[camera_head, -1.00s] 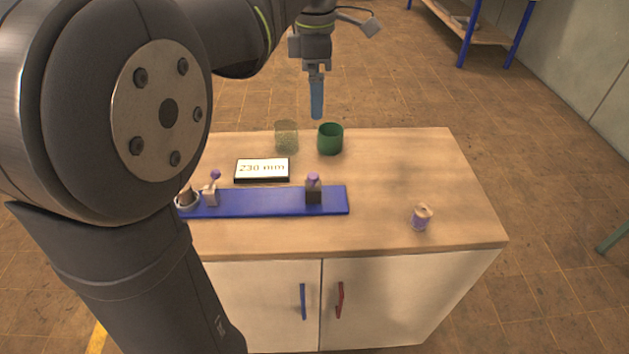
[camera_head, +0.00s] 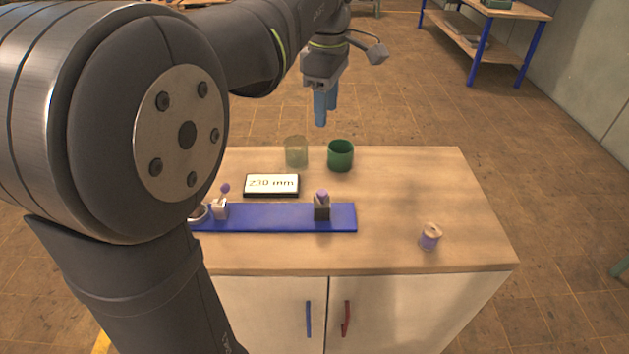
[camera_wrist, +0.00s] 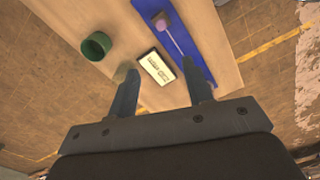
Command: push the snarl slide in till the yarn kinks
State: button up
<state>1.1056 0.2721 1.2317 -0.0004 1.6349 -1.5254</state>
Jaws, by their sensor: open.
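A blue rail (camera_head: 270,216) lies along the bench top. A dark block with a purple top (camera_head: 322,208) stands near its right end; a pale block with a purple ball on a stem (camera_head: 221,207) stands near its left. I cannot tell for sure which is the snarl slide. In the wrist view, a thin pale line, apparently yarn (camera_wrist: 178,42), runs along the rail (camera_wrist: 200,50) from the purple-topped block (camera_wrist: 160,19). My gripper (camera_head: 325,120) is open and empty, above and behind the bench's far edge; its two blue fingers (camera_wrist: 161,88) are apart in the wrist view.
A display reading 230 mm (camera_head: 271,184) sits behind the rail. A clear tumbler (camera_head: 296,152) and green cup (camera_head: 340,156) stand at the back. A purple spool (camera_head: 430,237) stands at the right. A pale ring at the rail's left end is partly hidden by my arm.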

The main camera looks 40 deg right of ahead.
aim_at(322, 192)
notch_tip(322, 192, down, 21)
jog(key=m, duration=2.2)
jog(key=shift+w+a+f+m, duration=0.1)
jog(key=shift+f+m, duration=0.05)
jog(key=shift+m, duration=0.25)
grip_shut()
